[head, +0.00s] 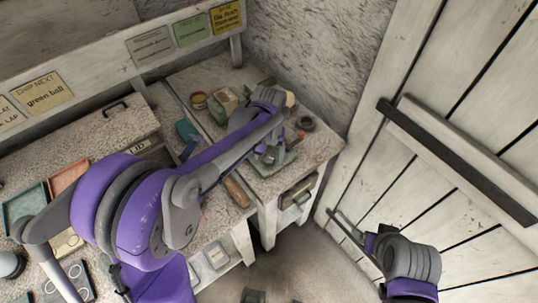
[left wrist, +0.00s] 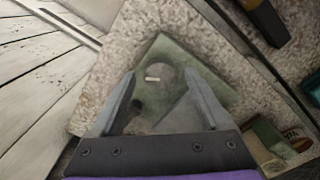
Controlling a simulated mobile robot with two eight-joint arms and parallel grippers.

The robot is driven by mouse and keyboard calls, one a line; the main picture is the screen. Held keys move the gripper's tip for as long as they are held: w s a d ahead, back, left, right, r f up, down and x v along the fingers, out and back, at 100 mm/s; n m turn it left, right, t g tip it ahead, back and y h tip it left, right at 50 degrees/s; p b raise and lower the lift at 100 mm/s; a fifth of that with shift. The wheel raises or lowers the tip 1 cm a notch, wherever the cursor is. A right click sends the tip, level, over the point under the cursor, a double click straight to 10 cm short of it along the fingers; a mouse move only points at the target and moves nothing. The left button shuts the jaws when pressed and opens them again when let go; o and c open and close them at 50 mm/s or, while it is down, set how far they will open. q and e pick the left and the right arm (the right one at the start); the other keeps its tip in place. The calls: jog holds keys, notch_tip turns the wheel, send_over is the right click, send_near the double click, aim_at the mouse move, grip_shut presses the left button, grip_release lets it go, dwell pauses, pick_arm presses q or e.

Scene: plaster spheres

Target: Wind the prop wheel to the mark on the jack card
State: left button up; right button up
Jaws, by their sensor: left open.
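My left gripper (head: 270,152) is over the front right part of the stone-topped bench. In the left wrist view its two fingers (left wrist: 160,76) stand apart, open. Between and beyond the fingertips is a rounded grey thing (left wrist: 170,76) with a small white mark, perhaps the prop wheel. It is on a dull green square plate (left wrist: 205,88), which also shows in the head view (head: 288,158). I cannot tell whether the fingers touch it. I cannot make out the jack card for certain. My right arm (head: 410,262) is at lower right by the door; its jaw state is unclear.
Small jars and boxes (head: 222,103) stand at the back of the bench. A dark ring-like thing (head: 306,123) lies near the right edge. A wooden bar (head: 237,192) lies near the front. A plank door (head: 470,160) with a dark bar is at right. Lettered cards (head: 42,93) hang on the rail behind.

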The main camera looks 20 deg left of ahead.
pick_arm(q)
jog(key=shift+f, duration=0.25)
grip_shut()
jog(key=shift+m, duration=0.4)
jog(key=shift+m+b, duration=0.45)
jog(key=shift+m, duration=0.45)
jog(key=shift+m+b, duration=0.4)
jog(key=shift+m, duration=1.4)
